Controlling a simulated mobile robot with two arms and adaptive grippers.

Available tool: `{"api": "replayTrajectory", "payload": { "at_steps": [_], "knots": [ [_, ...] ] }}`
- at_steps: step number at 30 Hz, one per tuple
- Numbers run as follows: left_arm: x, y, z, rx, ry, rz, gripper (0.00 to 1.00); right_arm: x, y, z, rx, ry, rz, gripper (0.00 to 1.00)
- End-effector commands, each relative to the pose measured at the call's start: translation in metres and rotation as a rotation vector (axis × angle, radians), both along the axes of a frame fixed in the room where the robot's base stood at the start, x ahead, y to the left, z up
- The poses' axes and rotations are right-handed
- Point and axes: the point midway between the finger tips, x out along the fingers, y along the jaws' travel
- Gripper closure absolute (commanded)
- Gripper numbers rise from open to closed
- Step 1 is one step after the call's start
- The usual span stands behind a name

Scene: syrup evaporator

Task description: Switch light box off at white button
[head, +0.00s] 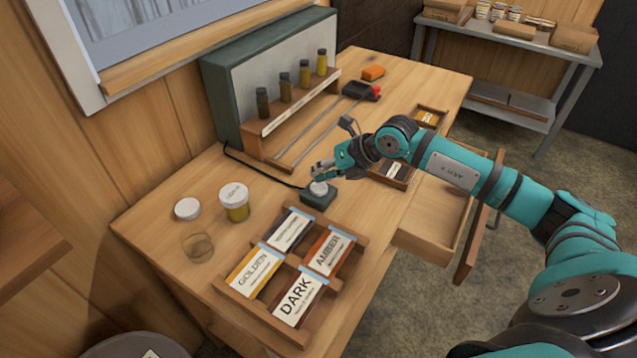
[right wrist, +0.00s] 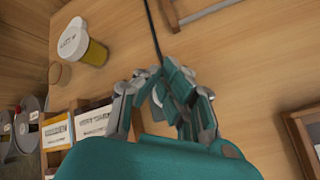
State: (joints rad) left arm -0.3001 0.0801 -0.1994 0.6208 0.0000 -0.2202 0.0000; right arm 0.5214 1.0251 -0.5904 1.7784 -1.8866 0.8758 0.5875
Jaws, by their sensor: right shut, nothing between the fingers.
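The light box (head: 222,100) is a dark green case with a pale, dull front panel, at the back of the wooden table. Several sample bottles stand on a wooden ledge before the panel. A black cord runs from the box to a small dark switch block (head: 319,200) with a round white button (head: 318,188) on top. My right gripper (head: 319,175) is shut and empty, right at the button, its fingertips just above or touching it; I cannot tell which. In the right wrist view the fingers (right wrist: 166,76) mostly cover the switch. My left gripper is out of view.
A wooden tray (head: 262,318) of labelled cards lies in front of the switch. A yellow jar (head: 236,205), a white lid (head: 187,209) and a small glass (head: 198,247) stand to the left. An open drawer (head: 430,222) juts out under my right arm.

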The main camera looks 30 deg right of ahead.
Motion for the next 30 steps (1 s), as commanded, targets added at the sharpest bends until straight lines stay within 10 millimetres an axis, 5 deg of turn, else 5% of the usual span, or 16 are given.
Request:
{"api": "replayTrajectory", "payload": {
  "at_steps": [10,30],
  "knots": [
    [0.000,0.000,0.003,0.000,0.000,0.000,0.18,0.000,0.000,0.004,0.000,-0.001,-0.001,1.00],
    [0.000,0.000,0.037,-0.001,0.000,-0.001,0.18,0.000,0.000,0.061,0.000,0.000,0.000,1.00]
  ]
}}
